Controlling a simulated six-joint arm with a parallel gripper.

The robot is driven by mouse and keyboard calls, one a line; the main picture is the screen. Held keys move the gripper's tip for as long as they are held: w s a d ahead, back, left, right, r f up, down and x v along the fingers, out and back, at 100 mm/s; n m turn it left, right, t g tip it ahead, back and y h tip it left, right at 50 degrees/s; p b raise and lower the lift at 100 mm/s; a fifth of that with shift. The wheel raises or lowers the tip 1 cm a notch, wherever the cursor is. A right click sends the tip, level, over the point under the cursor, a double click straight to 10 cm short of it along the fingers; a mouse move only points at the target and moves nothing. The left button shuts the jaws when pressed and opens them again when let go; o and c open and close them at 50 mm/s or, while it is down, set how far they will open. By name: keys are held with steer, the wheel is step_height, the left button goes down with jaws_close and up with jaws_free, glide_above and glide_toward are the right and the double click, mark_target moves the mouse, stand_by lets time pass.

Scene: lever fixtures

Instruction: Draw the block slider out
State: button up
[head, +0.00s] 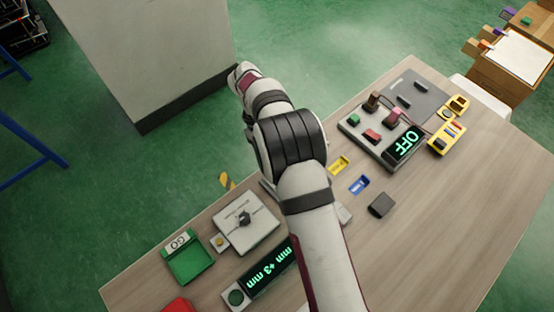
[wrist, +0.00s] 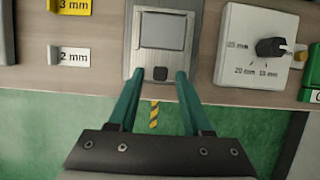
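In the wrist view a grey metal fixture (wrist: 130,40) holds a paler grey square panel (wrist: 162,30). A small black block (wrist: 160,73) sits at its near end, by the table edge; it looks like part of the block slider. My gripper (wrist: 160,76) is open, its two teal fingers on either side of the black block, with gaps visible on both sides. I cannot tell the height of the fingertips relative to the block. In the head view my arm hides the gripper and most of this fixture.
A dial plate (wrist: 258,45) stands close to the right in the wrist view, with a green tray (head: 188,262) beyond it. Labelled cards (wrist: 70,55) lie to the left. Past the table edge is open floor.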

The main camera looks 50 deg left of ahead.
steer(key=v, duration=1.2)
steer(key=w+d+r+m+g+y, duration=0.1)
steer(key=w+d+r+m, duration=0.4)
steer(key=w+d+r, duration=0.4)
steer(key=s+d+r+m+y, duration=0.1)
steer(key=d+r+m, duration=0.15)
steer(key=d, duration=0.65)
steer(key=s+d+r+m+y, duration=0.15)
steer(key=d+m, duration=0.25)
steer(key=d, duration=0.5)
steer(key=s+d+f+m+y, duration=0.1)
steer(key=s+d+f+m, duration=0.1)
steer(key=s+d+m, duration=0.4)
steer(key=s+d+f+m+y, duration=0.1)
steer(key=s+d+f+m, duration=0.2)
steer(key=s+d+m, duration=0.3)
steer(key=s+d, duration=0.1)
steer(key=s, duration=0.1)
steer(key=shift+s+d+t+y, duration=0.3)
steer(key=shift+t+y, duration=0.05)
steer(key=shift+t, duration=0.05)
